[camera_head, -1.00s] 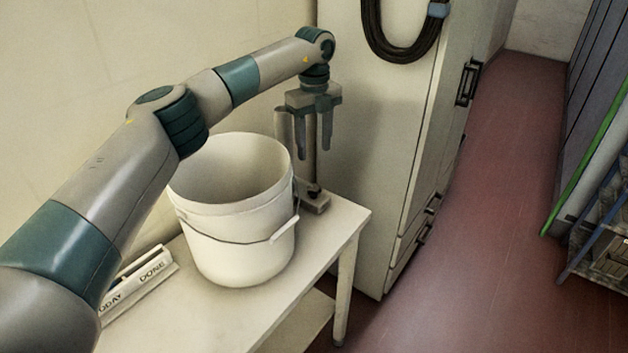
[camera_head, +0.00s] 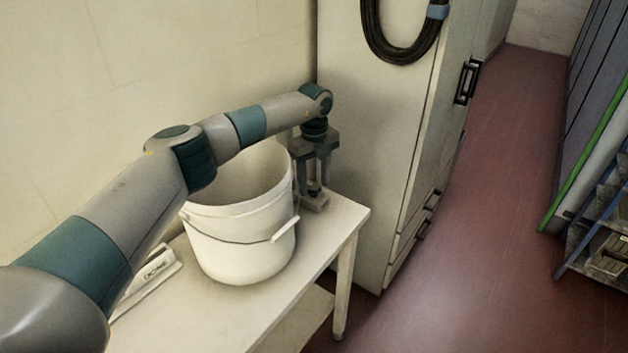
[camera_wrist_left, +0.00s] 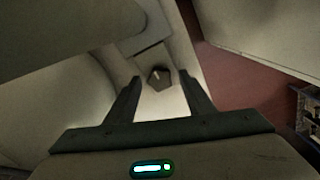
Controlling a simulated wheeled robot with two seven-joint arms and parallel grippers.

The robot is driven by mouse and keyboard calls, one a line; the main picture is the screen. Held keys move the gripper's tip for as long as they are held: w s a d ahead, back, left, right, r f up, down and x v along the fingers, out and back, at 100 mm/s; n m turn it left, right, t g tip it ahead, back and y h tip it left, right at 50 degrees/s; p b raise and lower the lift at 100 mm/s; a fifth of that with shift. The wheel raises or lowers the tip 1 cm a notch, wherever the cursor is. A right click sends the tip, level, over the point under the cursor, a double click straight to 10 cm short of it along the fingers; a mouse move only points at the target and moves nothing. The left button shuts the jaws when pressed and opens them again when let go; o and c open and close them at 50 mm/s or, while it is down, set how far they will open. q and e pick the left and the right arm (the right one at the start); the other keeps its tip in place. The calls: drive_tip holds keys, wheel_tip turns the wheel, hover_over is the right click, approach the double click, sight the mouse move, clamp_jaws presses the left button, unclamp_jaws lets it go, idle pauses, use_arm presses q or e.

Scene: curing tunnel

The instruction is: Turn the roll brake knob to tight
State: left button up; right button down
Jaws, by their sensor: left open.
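The roll brake knob (camera_wrist_left: 159,77) is a small dark, many-sided knob with a light mark on top. It sits on the pale base of a stand (camera_head: 315,203) at the back of the table. My left gripper (camera_head: 313,184) is open and points down over the stand. In the left wrist view, its two fingers lie on either side of the knob, with gaps visible; I cannot tell whether the tips are at knob height. In the head view the fingers partly hide the knob and the stand's post. My right gripper is not in view.
A white bucket (camera_head: 240,242) with a wire handle stands on the table (camera_head: 345,214), close beside the stand. A sign reading DONE (camera_head: 157,266) lies left of it. A tall pale cabinet (camera_head: 370,140) rises behind the stand.

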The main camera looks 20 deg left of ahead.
use_arm(q)
drive_tip(key=shift+c, duration=0.2)
drive_tip(key=c, duration=1)
